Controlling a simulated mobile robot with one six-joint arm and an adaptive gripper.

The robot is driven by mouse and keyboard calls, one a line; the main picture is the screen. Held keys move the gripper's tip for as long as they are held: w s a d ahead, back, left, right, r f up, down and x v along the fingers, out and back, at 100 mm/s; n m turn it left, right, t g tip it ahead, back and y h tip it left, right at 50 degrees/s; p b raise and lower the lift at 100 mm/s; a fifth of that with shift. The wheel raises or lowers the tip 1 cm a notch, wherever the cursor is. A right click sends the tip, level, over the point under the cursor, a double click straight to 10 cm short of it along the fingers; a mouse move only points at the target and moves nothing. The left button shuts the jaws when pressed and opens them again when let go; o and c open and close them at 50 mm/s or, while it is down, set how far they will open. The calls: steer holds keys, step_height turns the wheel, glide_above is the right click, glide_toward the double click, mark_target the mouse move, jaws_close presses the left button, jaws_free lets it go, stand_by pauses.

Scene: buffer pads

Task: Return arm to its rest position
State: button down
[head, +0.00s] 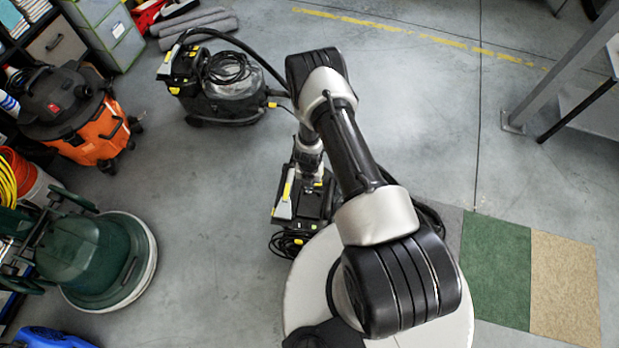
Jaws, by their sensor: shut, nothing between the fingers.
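My arm (347,145) rises from the bottom centre, bends at a black-and-silver elbow (315,72) near the top, and its far part hangs down behind. My gripper (312,182) is at the lower end of that part, small and partly hidden. It looks shut and holds nothing that I can see. It is in front of or over a black machine (284,206) with yellow parts. I cannot tell whether they touch. My arm covers much of that machine's right side.
A black-and-grey vacuum (228,100) with a hose stands behind. An orange-and-black vacuum (92,125) and a green floor machine (90,258) stand left. Green (496,268) and tan (563,285) carpet squares lie right. A metal post (560,75) stands upper right. The right-centre floor is clear.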

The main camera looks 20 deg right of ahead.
step_height(320, 180, up, 5)
steer(key=shift+s+f, duration=0.1)
